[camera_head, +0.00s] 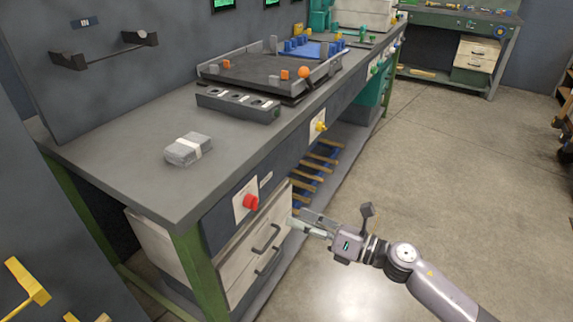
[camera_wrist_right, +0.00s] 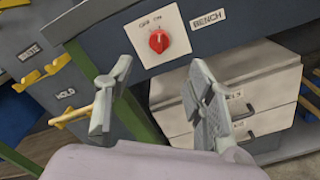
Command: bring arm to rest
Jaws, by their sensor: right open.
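My right gripper (camera_head: 306,224) comes in from the lower right in the head view, in front of the bench drawers and below the bench top. In the right wrist view my right gripper (camera_wrist_right: 160,105) shows two grey fingers spread apart with nothing between them. The same red knob shows in the head view (camera_head: 250,202). My left gripper is in neither view.
The grey bench top (camera_head: 130,175) carries a wrapped grey block (camera_head: 188,149), a slotted dark block (camera_head: 238,104) and a black tray (camera_head: 250,75) with orange and blue parts. White drawers (camera_head: 255,250) sit below. The floor (camera_head: 470,170) to the right is clear.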

